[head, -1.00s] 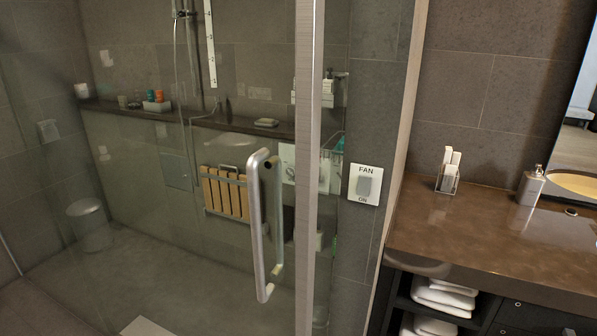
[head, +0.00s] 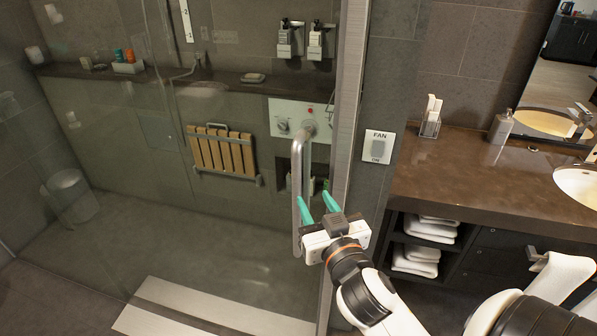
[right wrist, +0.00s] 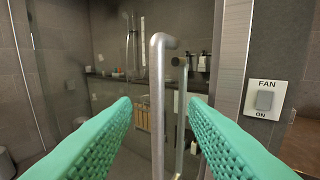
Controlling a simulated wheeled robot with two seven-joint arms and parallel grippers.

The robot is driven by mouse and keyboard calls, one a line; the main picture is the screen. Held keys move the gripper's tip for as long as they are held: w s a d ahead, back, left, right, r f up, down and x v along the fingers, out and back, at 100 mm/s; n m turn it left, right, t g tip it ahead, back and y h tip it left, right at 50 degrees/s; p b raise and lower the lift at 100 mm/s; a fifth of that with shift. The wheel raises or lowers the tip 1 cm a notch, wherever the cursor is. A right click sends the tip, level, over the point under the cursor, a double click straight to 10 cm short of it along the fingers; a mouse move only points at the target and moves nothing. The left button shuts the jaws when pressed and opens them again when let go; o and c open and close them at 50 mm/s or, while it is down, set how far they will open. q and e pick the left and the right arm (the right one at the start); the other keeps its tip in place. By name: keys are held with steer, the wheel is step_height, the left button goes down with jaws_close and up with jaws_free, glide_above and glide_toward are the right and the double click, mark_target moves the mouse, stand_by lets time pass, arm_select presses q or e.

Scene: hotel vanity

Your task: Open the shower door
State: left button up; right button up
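The shower door (head: 235,225) is a clear glass panel, and I cannot tell whether it is fully closed. Its vertical metal handle (head: 297,180) stands near the metal edge strip (head: 346,130). My right gripper (head: 318,204) is open at the lower part of the handle, its two green fingers pointing toward the door. In the right wrist view the handle (right wrist: 157,105) shows between the spread fingers (right wrist: 160,108), apart from both. A second bar of the handle shows just behind it, through the glass. My left gripper is not in view.
A fan switch (head: 378,147) is on the wall right of the door. A brown counter (head: 455,185) with a soap bottle (head: 500,127) and shelved towels (head: 430,228) stands at the right. Inside the shower are a folded wooden seat (head: 222,152) and a bin (head: 72,195).

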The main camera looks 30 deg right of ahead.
mark_target(298, 175)
steer(key=b+x, duration=0.4)
steer(key=shift+w+a+f+b, duration=0.15)
steer(key=shift+w+f+b, duration=0.2)
steer(key=shift+w, duration=0.1)
steer(key=x, duration=0.1)
steer(key=p+x, duration=0.1)
steer(key=x, duration=0.1)
steer(key=p+x, duration=0.1)
steer(key=x, duration=0.1)
steer(key=shift+r, duration=0.35)
steer(key=shift+w+d+f, duration=0.1)
steer(key=shift+w+d, duration=0.1)
steer(key=shift+w, duration=0.4)
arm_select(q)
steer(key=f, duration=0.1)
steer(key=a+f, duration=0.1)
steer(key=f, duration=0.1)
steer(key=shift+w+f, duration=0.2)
arm_select(e)
jaws_close()
